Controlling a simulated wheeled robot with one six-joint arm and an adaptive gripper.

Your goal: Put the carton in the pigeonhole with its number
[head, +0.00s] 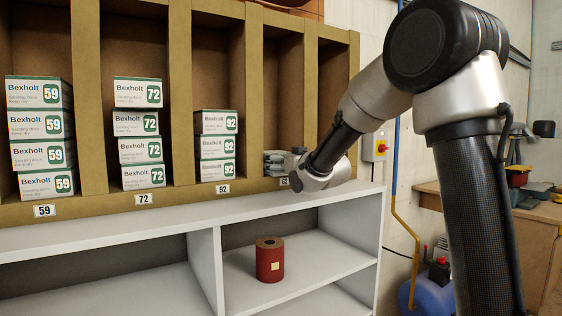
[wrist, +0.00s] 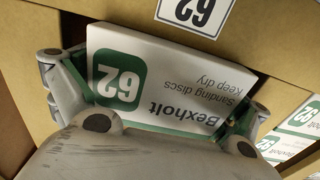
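The carton (wrist: 185,85) is white with a green 62 and Bexholt lettering; it shows upside down in the wrist view. Its front end faces my camera, between my two fingers, at the mouth of a pigeonhole. The plate (wrist: 195,12) on that pigeonhole's edge reads 62. My gripper (head: 277,162) is at this rightmost-labelled pigeonhole in the head view, its fingers on either side of the carton and apparently against its sides. In the head view, my gripper hides most of the carton and partly covers the number plate (head: 284,181).
Pigeonholes to the left hold stacks of 59 (head: 40,125), 72 (head: 138,123) and 92 (head: 217,148) cartons. Brown dividers (head: 264,95) stand close on both sides of my gripper. A red roll (head: 270,260) stands on the grey shelf below.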

